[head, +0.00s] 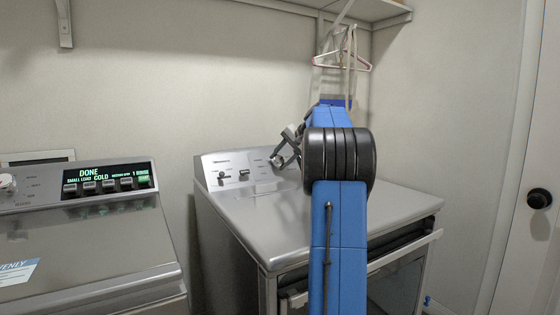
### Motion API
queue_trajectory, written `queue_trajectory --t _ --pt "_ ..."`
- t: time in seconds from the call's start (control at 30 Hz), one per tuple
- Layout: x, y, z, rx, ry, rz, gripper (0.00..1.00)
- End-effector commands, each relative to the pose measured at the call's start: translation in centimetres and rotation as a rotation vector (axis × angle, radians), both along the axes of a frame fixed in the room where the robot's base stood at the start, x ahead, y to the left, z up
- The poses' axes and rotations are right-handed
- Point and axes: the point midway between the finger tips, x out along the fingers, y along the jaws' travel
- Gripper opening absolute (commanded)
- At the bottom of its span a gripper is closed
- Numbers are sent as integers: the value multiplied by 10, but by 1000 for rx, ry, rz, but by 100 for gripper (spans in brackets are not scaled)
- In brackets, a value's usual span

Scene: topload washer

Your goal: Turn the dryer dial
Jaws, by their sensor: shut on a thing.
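The dryer (255,215) is the silver machine in the middle of the head view, with a raised control panel (228,162) along its back. The dryer dial (276,161) is on the right part of this panel, partly covered by my gripper. My gripper (281,157) is small in the view, tilted down toward the panel, with its fingers shut on the dial. My blue arm hides the right end of the panel and part of the dryer top.
Two small knobs (233,174) sit further left on the dryer panel. A washer (85,235) with a lit display reading DONE stands at the left. Hangers (343,60) hang from a shelf behind. A door (535,240) is at the right. The dryer top is bare.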

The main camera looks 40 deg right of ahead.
Motion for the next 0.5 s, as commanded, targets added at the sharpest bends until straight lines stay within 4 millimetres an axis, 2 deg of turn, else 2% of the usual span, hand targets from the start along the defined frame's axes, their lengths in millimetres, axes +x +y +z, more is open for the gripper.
queue_trajectory --t 0.5 --pt "-2 -1 -2 290 -70 -235 20"
